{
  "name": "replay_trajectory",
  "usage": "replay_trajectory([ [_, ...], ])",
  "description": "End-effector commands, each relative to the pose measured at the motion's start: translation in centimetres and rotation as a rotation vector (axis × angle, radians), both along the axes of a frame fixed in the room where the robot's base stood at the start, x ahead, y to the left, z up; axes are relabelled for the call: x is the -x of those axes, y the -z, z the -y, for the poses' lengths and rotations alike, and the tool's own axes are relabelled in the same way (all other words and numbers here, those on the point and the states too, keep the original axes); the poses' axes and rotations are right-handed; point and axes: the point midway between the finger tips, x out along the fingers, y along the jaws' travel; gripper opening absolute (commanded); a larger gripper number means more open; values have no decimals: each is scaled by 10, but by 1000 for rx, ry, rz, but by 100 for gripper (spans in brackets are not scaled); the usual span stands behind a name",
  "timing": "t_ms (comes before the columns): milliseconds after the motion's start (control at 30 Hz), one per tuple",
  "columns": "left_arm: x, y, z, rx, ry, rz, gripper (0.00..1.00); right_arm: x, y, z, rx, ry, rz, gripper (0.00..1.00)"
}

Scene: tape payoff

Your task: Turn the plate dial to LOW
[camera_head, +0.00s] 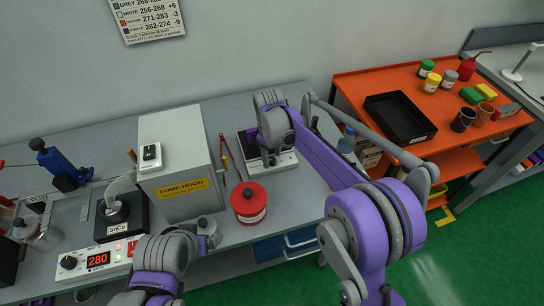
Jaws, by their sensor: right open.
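A low plate unit (249,143) with a dark top and a pale front strip stands on the grey bench, right of the fume hood. My right gripper (269,159) is over it, pointing down at its front part, open. The gripper and wrist cover much of the unit, so I cannot see its dial or the dial's setting, nor whether the fingers touch it. My left arm is low in the picture; its gripper (207,236) seems to be in front of the fume hood, and its jaws are not clear.
A fume hood (180,165) and a red lidded jar (248,203) stand near the plate unit. A heater showing 280 (98,259) is at the left. An orange table (365,84) with a black tray (400,117) is at the right.

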Motion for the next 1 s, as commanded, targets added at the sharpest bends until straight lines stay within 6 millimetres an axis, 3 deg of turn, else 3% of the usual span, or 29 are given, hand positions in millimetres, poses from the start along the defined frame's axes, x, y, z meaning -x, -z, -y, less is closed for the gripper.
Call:
replay_trajectory([
  [367,0,0,0,0,0,0,97,0,7,0,0,1,0,61],
  [700,0,0,0,0,0,0,97,0,6,0,0,1,0,0],
  [1000,0,0,0,0,0,0,97,0,6,0,0,8,0,0],
])
